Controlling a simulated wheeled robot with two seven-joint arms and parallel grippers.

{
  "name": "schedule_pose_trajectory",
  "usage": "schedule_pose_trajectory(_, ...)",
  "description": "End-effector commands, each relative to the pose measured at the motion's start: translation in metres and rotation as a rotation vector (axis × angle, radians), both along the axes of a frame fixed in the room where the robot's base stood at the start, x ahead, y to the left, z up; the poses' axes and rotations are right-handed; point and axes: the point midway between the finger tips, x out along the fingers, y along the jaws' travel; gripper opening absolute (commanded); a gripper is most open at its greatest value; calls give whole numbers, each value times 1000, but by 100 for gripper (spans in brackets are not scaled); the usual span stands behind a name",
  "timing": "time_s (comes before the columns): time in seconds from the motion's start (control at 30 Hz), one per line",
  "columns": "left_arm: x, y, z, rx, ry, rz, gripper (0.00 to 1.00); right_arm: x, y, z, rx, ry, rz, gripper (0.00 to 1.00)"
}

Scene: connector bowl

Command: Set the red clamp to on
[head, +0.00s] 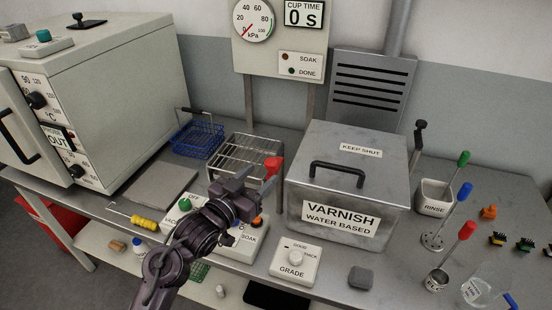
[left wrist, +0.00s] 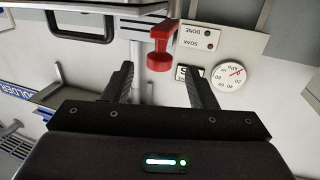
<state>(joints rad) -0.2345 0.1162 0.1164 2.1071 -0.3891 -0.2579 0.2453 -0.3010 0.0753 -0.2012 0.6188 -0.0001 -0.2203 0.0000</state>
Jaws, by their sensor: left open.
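The red clamp (head: 273,165) stands up at the right end of the wire rack, left of the varnish tank. In the left wrist view the red clamp (left wrist: 160,48) shows a wide top, a narrow stem and a round end. My left gripper (head: 250,183) is open and empty, just left of and in front of the clamp. In the left wrist view its fingers (left wrist: 157,75) are spread, with the clamp's round end in the gap just beyond the tips. I cannot tell whether they touch. The clamp's base is partly hidden. My right gripper is not in view.
The steel varnish tank (head: 348,185) stands close right of the clamp. The wire rack (head: 245,155) and blue basket (head: 198,138) are behind my arm. A soak control box (head: 245,240) lies under my gripper. The grade box (head: 295,264) is in front. A gauge panel (head: 280,40) rises behind.

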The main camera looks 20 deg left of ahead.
Motion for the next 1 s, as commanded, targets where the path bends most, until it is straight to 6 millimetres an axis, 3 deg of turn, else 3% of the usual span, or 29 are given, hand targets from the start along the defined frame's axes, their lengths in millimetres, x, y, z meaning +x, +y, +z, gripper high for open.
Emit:
schedule_pose_trajectory(0.5,66,-20,5,-8,-16,-5,52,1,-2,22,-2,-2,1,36)
schedule_pose_trajectory(0.9,74,-23,3,-7,-16,-6,52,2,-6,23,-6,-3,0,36)
schedule_pose_trajectory(1.0,74,-23,3,-7,-16,-6,39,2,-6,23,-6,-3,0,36)
